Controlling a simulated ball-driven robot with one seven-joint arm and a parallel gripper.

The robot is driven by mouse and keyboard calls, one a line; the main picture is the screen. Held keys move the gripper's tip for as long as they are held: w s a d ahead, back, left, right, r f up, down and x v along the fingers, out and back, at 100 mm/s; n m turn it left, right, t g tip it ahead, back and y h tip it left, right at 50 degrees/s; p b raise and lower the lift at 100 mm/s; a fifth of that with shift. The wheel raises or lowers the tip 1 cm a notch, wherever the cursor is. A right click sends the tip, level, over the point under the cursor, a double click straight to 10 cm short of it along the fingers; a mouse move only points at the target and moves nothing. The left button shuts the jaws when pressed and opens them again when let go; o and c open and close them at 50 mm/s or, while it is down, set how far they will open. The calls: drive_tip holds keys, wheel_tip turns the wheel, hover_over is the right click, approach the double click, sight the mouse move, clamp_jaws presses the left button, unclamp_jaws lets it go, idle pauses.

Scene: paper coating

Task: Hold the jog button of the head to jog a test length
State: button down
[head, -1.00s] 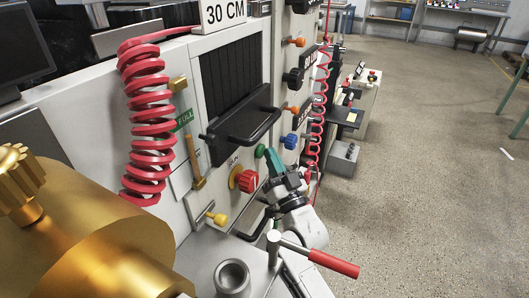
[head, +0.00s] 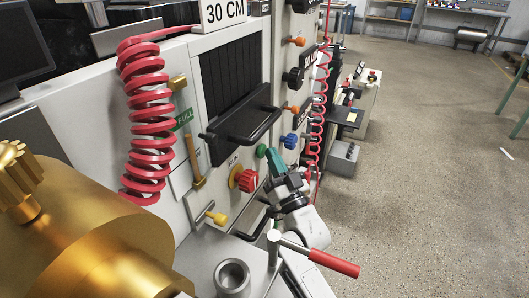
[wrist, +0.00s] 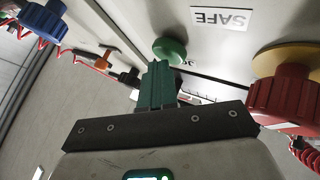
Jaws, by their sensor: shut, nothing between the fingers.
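A round green button (head: 261,151) sticks out of the white machine panel, and I take it for the jog button. It also shows in the wrist view (wrist: 170,49), with small, partly hidden lettering beside it. My gripper (head: 275,152) is shut and empty, its teal fingers pointing at the panel just right of the button in the head view. In the wrist view the closed fingertips (wrist: 159,66) overlap the button's lower edge in the picture. I cannot tell whether they touch it.
A red knob on a yellow base (head: 247,180) sits left of my gripper, and a blue knob (head: 289,142) right of it. A black handle bar (head: 245,128) juts out above. A red-handled lever (head: 333,263) stands in front. The floor to the right is open.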

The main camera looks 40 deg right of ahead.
drive_tip(key=shift+s+d, duration=0.2)
drive_tip(key=shift+s, duration=0.45)
drive_tip(key=shift+s+d+b, duration=0.3)
drive_tip(key=shift+s, duration=0.5)
drive_tip(key=shift+s+d+b, duration=0.25)
drive_tip(key=shift+s, duration=0.5)
drive_tip(key=shift+s+d+b, duration=0.3)
drive_tip(key=shift+s, duration=0.5)
